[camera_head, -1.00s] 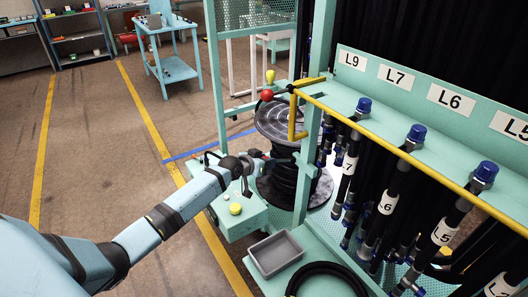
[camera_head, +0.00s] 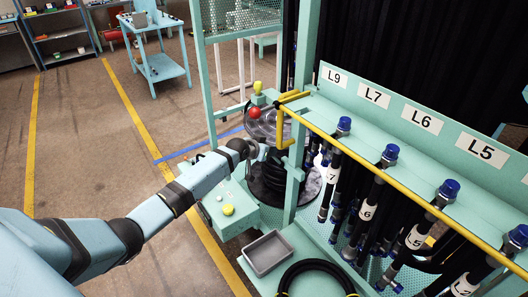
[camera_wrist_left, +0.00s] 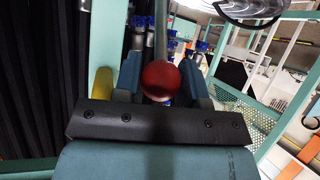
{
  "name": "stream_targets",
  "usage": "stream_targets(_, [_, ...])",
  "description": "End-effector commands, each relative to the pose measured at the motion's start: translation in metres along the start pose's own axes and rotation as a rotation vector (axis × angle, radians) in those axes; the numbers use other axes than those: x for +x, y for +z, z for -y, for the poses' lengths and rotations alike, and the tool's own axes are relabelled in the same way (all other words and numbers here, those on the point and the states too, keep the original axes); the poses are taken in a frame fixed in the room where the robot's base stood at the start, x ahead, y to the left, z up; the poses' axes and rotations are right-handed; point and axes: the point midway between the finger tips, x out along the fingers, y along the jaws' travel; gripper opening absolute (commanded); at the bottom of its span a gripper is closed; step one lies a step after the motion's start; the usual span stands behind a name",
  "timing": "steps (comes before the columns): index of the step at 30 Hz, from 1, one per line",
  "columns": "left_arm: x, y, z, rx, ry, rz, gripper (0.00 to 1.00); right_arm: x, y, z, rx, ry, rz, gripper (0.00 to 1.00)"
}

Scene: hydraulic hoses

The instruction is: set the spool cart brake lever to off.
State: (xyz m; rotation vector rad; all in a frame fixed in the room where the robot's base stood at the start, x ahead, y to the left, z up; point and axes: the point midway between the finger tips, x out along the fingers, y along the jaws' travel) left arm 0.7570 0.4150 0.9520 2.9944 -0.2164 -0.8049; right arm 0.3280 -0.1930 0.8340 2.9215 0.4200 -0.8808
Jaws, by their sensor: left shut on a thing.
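A lever with a red ball knob (camera_head: 254,113) stands beside the hose rack, near a dark spool (camera_head: 270,180). In the left wrist view the red knob (camera_wrist_left: 160,80) sits between my left gripper's fingers, with a grey rod (camera_wrist_left: 161,35) running up the picture from it. My left gripper (camera_wrist_left: 163,78) is shut on this lever. In the head view its fingers (camera_head: 263,152) are below the knob and partly hidden, so the exact contact is not clear there. No brake marking is readable. My right gripper is not in view.
A yellow rail (camera_head: 380,170) runs along the rack above labelled hoses with blue caps (camera_head: 390,152). A grey tray (camera_head: 268,253) and a yellow button (camera_head: 228,210) are in front. Floor at left is open.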

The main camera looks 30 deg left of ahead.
Motion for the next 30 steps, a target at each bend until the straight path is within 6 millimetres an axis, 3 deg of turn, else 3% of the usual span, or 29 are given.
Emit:
stream_targets(16, [0.0016, -0.0055, -0.0028, -0.001, 0.003, -0.007, 0.0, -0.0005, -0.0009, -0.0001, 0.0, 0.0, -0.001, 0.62])
stream_targets(17, [0.0016, -0.0055, -0.0028, -0.001, 0.003, -0.007, 0.42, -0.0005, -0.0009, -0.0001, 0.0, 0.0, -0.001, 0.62])
stream_targets(19, [0.0016, -0.005, -0.0028, -0.001, 0.003, -0.006, 0.58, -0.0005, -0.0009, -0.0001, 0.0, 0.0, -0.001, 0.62])
stream_targets(20, [0.0016, -0.0047, -0.0027, -0.001, 0.003, -0.005, 0.62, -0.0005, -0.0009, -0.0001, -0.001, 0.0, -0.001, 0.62])
stream_targets(30, [0.0021, -0.0021, -0.0036, 0.0, 0.004, 0.0, 0.62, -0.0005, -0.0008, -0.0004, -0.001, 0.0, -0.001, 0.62])
